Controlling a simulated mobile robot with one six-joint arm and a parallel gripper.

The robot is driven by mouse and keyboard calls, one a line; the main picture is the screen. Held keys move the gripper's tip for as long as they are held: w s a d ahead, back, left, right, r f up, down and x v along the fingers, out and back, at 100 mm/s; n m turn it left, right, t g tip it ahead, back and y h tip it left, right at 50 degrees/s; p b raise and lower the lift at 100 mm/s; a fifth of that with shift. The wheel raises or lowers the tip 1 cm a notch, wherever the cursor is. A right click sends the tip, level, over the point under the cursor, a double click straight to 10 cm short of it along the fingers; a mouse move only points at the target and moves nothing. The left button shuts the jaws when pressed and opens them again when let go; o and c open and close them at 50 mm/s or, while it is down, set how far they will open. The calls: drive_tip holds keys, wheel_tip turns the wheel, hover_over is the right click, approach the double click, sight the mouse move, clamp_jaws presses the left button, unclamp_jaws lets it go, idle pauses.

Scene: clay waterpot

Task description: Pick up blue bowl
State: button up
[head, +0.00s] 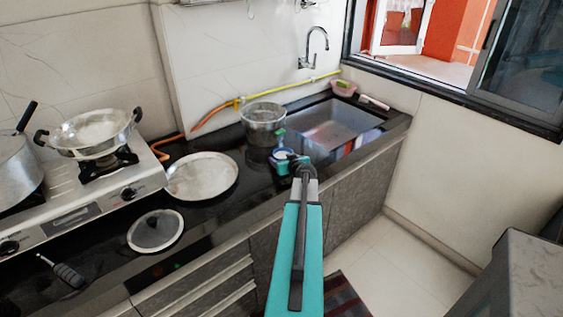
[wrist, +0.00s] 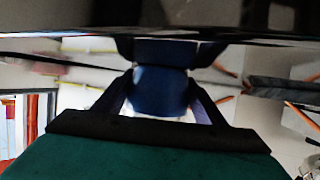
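The blue bowl (wrist: 160,92) fills the space between the fingers of my gripper (wrist: 162,55) in the wrist view. The dark fingers stand apart, one on each side of the bowl, close to its edges. I cannot tell whether they press on it. In the head view a small blue round shape, likely the bowl (head: 283,154), shows at the end of my arm, over the black counter in front of the sink. My gripper (head: 290,159) there partly covers it, and its fingers are too small to make out.
A metal pot (head: 263,124) stands just behind the bowl. The sink (head: 340,122) is to the right. A round metal plate (head: 202,177), a lid (head: 155,231) and a stove (head: 80,200) with a pan (head: 92,131) lie to the left. A tap (head: 313,45) is above.

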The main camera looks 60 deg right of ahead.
drive_tip(key=c, duration=0.6)
drive_tip(key=shift+r, duration=0.2)
drive_tip(key=shift+r+b, duration=0.5)
drive_tip(key=shift+r, duration=0.75)
drive_tip(key=s+a+b, duration=0.1)
drive_tip(key=s, duration=0.4)
drive_tip(key=s+a+r+b, duration=0.1)
drive_tip(key=s+b, duration=0.1)
drive_tip(key=s, duration=0.3)
drive_tip(key=s+a+r+b, duration=0.1)
drive_tip(key=s+a+b, duration=0.1)
drive_tip(key=s, duration=0.3)
drive_tip(key=shift+s, duration=0.25)
